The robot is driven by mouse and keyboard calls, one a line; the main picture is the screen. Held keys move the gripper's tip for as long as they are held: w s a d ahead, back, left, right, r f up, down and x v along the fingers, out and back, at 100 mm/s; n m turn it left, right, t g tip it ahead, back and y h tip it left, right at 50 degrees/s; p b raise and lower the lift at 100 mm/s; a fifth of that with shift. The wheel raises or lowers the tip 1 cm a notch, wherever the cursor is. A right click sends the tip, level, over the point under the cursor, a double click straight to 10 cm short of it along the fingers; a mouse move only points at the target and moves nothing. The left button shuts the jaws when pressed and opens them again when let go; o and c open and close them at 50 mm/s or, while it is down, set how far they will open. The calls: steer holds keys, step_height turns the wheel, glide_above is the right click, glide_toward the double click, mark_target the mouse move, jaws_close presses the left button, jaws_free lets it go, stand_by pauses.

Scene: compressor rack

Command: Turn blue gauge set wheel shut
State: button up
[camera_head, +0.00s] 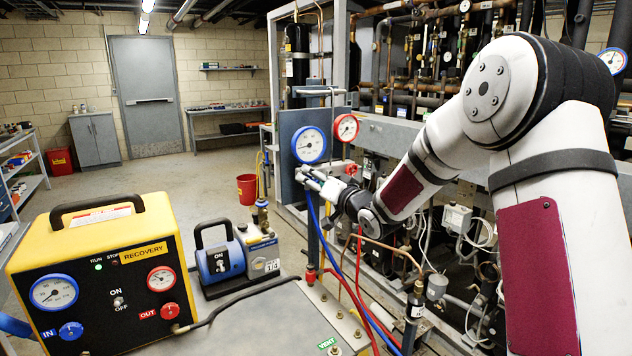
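The gauge set hangs on a grey upright panel (288,125) in the middle of the view. Its blue-rimmed gauge (308,145) is on the left and its red-rimmed gauge (346,128) is to the right. My gripper (307,177) is just below the blue gauge, at the left side of the manifold, with its fingers pointing left. The blue wheel cannot be made out; my gripper may be covering it. Whether the fingers are apart or closed on something is too small to tell. A blue hose (316,222) hangs down below the gripper.
A yellow recovery machine (95,225) stands front left. A blue vacuum pump (220,262) sits beside it on the grey bench top (262,325). Red and blue hoses run below my arm. Pipework and the rack frame (395,132) lie behind my arm. A red bucket (247,189) is on the floor.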

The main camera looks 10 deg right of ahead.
steer(key=shift+s, duration=0.1)
steer(key=v, duration=1.1)
steer(key=shift+s, duration=0.35)
steer(key=shift+d, duration=0.15)
steer(key=shift+r, duration=0.1)
steer(key=s+d+r+n+g+h+p, duration=0.15)
steer(key=s+g+h, duration=0.25)
steer(key=s, duration=0.5)
steer(key=s+r+g+h+p, duration=0.1)
steer(key=s+r+g+h, duration=0.15)
steer(key=s, duration=0.65)
steer(key=s+a+f+n+g, duration=0.1)
steer(key=s+a+g, duration=0.1)
steer(key=s, duration=0.9)
steer(key=s+a+f+n+g+p, duration=0.1)
steer(key=s+a+g, duration=0.2)
steer(key=s, duration=0.9)
steer(key=shift+a+g+y+p, duration=0.15)
steer(key=shift+g+y+p, duration=0.25)
steer(key=shift+g, duration=0.35)
